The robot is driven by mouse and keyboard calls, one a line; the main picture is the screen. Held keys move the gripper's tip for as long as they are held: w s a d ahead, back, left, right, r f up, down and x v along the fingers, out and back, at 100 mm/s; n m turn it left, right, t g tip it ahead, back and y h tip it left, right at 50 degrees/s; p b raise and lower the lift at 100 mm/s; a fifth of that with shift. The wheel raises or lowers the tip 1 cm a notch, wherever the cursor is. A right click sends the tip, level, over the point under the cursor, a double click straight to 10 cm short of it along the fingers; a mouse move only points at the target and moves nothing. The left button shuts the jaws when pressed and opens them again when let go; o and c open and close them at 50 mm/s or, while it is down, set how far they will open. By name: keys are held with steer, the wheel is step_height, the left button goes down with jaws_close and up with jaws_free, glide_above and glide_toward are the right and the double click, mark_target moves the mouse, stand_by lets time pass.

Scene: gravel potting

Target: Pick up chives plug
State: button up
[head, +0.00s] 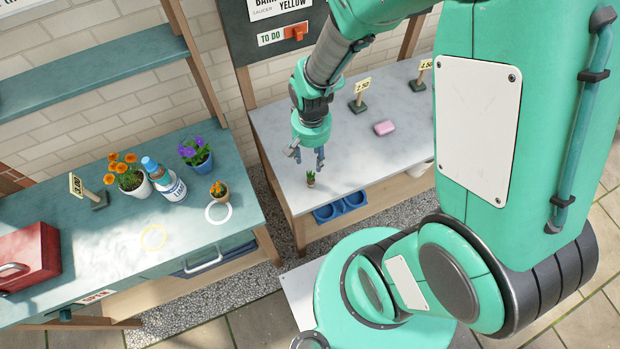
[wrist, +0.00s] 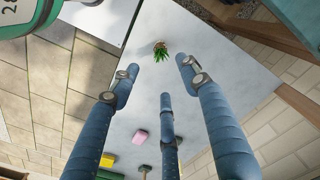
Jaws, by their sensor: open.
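The chives plug (head: 310,178) is a small green tuft on a brown root ball. It stands on the pale grey table near its front left edge. The wrist view shows the plug (wrist: 160,50) beyond the fingertips, with its leaves toward them. My gripper (head: 308,155) hangs just above the plug, pointing down. Its blue fingers are spread open and empty, as the wrist view shows too (wrist: 158,80). A gap shows between the fingertips and the plug.
A pink block (head: 384,128) and price signs (head: 359,96) stand farther back on the grey table (head: 345,160). The green table (head: 110,240) at left holds flower pots, a bottle (head: 168,182) and a red box (head: 28,258).

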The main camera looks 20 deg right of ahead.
steer(key=b, duration=0.1)
glide_above(311, 179)
steer(key=shift+w+d+f, duration=0.1)
steer(key=shift+f, duration=2.05)
steer(key=shift+w+f, duration=0.1)
steer(key=shift+f, duration=2)
steer(key=shift+f, duration=0.1)
steer(key=shift+f+b, duration=0.8)
steer(key=shift+f, duration=1.7)
steer(key=shift+c, duration=0.3)
jaws_close()
